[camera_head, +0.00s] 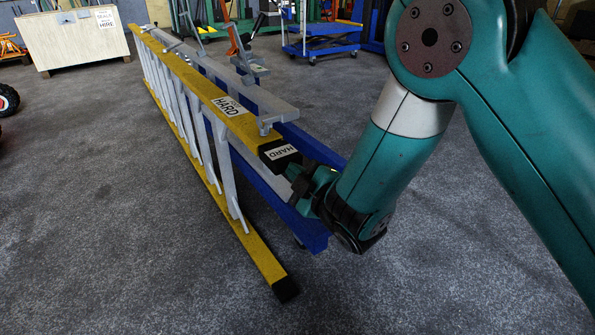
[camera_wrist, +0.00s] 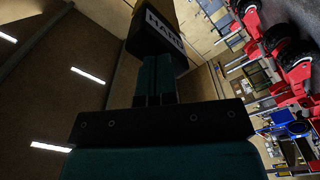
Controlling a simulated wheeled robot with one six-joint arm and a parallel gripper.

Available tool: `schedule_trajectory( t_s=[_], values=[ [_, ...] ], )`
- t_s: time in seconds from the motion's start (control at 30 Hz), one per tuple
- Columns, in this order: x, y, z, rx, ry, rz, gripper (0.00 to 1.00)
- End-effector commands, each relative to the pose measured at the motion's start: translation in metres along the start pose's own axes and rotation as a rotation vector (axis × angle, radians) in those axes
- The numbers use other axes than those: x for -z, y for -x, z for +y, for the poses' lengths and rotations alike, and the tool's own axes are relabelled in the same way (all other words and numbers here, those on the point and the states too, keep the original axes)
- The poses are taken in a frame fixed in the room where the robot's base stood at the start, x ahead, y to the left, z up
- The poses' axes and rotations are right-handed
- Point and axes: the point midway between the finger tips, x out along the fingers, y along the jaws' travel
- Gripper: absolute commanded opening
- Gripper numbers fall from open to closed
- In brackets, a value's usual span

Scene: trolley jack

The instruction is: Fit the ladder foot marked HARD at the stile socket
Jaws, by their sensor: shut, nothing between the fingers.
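The ladder (camera_head: 190,72) lies on its side, with yellow stiles and pale rungs. A black foot with a white HARD label (camera_head: 283,152) sits on the near end of its upper stile. A larger HARD label (camera_head: 229,106) is on that stile. In the wrist view, the foot (camera_wrist: 150,42) is just beyond my fingers, with yellow stile behind it. My gripper (camera_head: 299,174) is shut and empty, its fingertips at the foot's end. I cannot tell whether they touch it. The socket is hidden by the foot. The lower stile ends in a black foot (camera_head: 286,289) near the floor.
A blue trolley frame (camera_head: 305,226) stands beside and under the ladder, close to my gripper. A wooden crate (camera_head: 80,42) stands at the back left.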

Motion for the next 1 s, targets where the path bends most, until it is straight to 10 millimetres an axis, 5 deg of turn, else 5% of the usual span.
schedule_trajectory(
  t_s=[1.0],
  values=[
    [0.0,-0.011,-0.001,0.0,0.0,0.0,0.0]
  ],
)
